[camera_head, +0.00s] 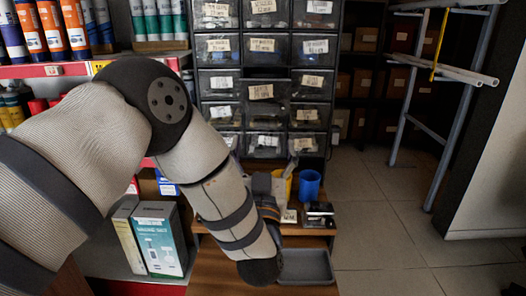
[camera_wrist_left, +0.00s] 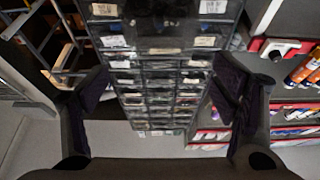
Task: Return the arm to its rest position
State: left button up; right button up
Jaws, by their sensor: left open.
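My left arm (camera_head: 205,185) comes in from the left in the head view. It is bent at a dark elbow joint, and its forearm slopes down over the wooden bench. My left gripper (camera_wrist_left: 163,90) shows in the left wrist view with its two dark fingers wide apart and nothing between them. It faces the drawer cabinet (camera_wrist_left: 160,70), which stands beyond the fingers. In the head view the forearm and wrist hide much of what is around the hand. My right gripper is in neither view.
The drawer cabinet (camera_head: 263,47) stands behind the bench. A blue cup (camera_head: 309,185) and a grey tray (camera_head: 306,267) are on the bench near my wrist. Shelves with tubes (camera_head: 50,30) and boxes (camera_head: 160,240) are at left. Open tiled floor (camera_head: 385,220) lies at right, by a pipe rack (camera_head: 408,105).

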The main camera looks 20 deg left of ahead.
pick_arm(q)
jog(key=shift+v, duration=0.75)
